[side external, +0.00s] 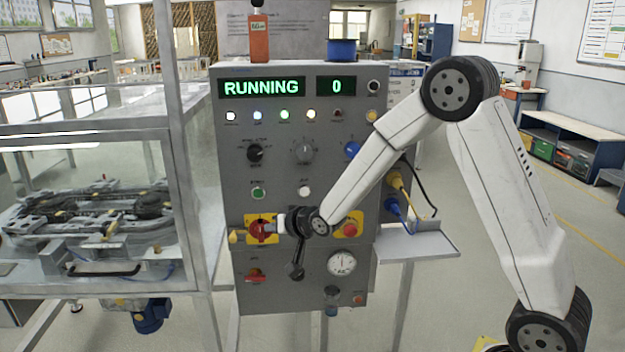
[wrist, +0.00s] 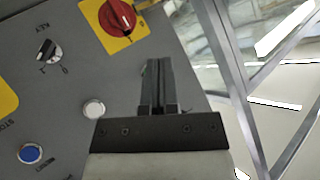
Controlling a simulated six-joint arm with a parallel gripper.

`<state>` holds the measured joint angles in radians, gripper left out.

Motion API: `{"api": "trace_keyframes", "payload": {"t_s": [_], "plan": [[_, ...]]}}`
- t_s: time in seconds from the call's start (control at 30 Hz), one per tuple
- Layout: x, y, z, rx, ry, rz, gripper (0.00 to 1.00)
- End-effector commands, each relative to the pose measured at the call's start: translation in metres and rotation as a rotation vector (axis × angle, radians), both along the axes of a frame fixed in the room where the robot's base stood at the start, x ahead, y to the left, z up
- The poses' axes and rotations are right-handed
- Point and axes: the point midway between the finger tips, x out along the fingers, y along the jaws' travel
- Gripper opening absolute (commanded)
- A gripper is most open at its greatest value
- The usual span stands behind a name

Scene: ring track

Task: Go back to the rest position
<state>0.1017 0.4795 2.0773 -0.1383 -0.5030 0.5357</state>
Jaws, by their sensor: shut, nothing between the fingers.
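My gripper (wrist: 158,65) is shut and empty in the wrist view, its dark fingers together over the grey control panel (wrist: 60,85). A red rotary switch on a yellow plate (wrist: 117,18) is just beyond the fingertips, to their upper left. In the side external view my arm's end is close in front of the panel (side external: 235,130), right beside the red switch (side external: 262,230). The fingers are hard to make out there, and I cannot tell whether they touch the panel. The display (side external: 262,87) reads RUNNING and a counter (side external: 336,86) reads 0.
A red button on a yellow plate (side external: 350,229) sits partly behind my arm. A small shelf (side external: 425,247) and blue and yellow plugs (side external: 398,205) are right of the panel. A glazed machine enclosure (side external: 90,110) stands left. Open floor lies at right.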

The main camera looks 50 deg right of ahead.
Motion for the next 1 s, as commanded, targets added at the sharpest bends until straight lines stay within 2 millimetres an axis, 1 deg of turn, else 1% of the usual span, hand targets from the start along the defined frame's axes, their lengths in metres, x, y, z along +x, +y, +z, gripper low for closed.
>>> {"api": "trace_keyframes", "payload": {"t_s": [0.03, 0.17, 0.2, 0.27, 0.5, 0.6, 0.7, 0.8, 0.9, 1.0], "plan": [[-0.015, 0.004, -0.001, -0.027, 0.057, 0.014, 0.00], [-0.058, 0.013, -0.011, -0.098, 0.223, 0.062, 0.00], [-0.072, 0.016, -0.014, -0.119, 0.273, 0.080, 0.00], [-0.094, 0.019, -0.018, -0.148, 0.349, 0.110, 0.00], [-0.186, 0.034, -0.033, -0.236, 0.638, 0.257, 0.00], [-0.218, 0.039, -0.037, -0.256, 0.730, 0.315, 0.00], [-0.241, 0.041, -0.040, -0.265, 0.795, 0.358, 0.00], [-0.254, 0.043, -0.041, -0.272, 0.831, 0.383, 0.00], [-0.259, 0.043, -0.041, -0.273, 0.846, 0.393, 0.00], [-0.259, 0.043, -0.042, -0.273, 0.846, 0.394, 0.00]]}}
